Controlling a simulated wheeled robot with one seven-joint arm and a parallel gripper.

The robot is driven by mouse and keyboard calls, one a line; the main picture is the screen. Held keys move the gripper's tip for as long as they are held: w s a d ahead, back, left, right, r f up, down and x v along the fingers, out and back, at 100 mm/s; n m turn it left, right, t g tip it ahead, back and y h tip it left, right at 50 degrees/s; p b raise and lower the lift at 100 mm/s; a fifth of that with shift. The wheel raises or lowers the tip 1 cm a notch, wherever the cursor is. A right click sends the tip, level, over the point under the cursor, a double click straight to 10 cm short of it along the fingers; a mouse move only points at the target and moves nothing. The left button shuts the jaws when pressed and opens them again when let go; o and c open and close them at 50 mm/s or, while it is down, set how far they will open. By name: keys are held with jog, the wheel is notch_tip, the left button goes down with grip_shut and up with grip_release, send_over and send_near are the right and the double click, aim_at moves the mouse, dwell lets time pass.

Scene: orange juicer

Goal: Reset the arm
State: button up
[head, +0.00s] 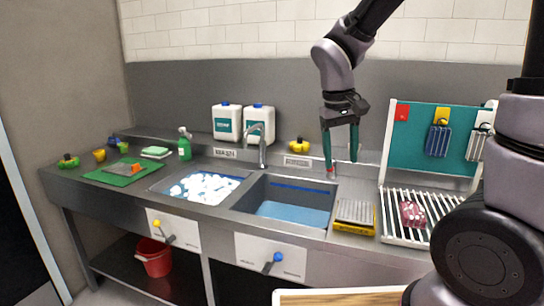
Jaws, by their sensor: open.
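My gripper (341,152) hangs from my arm at the upper middle right of the head view. Its two dark green fingers point down and stand apart, with nothing visible between them. It is above the back right corner of the right sink basin (290,205), in front of the back wall. One fingertip shows a small red spot near its lower end. Whether the tip touches anything behind it, I cannot tell.
The foam-filled left basin (203,188) and a faucet (261,145) lie left of my gripper. A drying rack (397,228) with a pink item stands right, partly behind my arm. White jugs (227,121) stand at the back. A red bucket (154,257) sits below.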

jog(key=s+d+r+m+t+y, duration=0.1)
jog(key=s+d+r+m+t, duration=0.2)
jog(key=r, duration=0.4)
jog(key=s+d+r+m+t+y, duration=0.2)
jog(key=s+d+r+m+t, duration=0.1)
jog(key=s+d+r, duration=0.1)
jog(key=shift+s+d+r+y, duration=0.15)
jog(key=shift+d+r+y, duration=0.15)
jog(key=shift+d+r, duration=0.8)
jog(key=shift+a+r, duration=0.3)
jog(key=shift+a, duration=0.1)
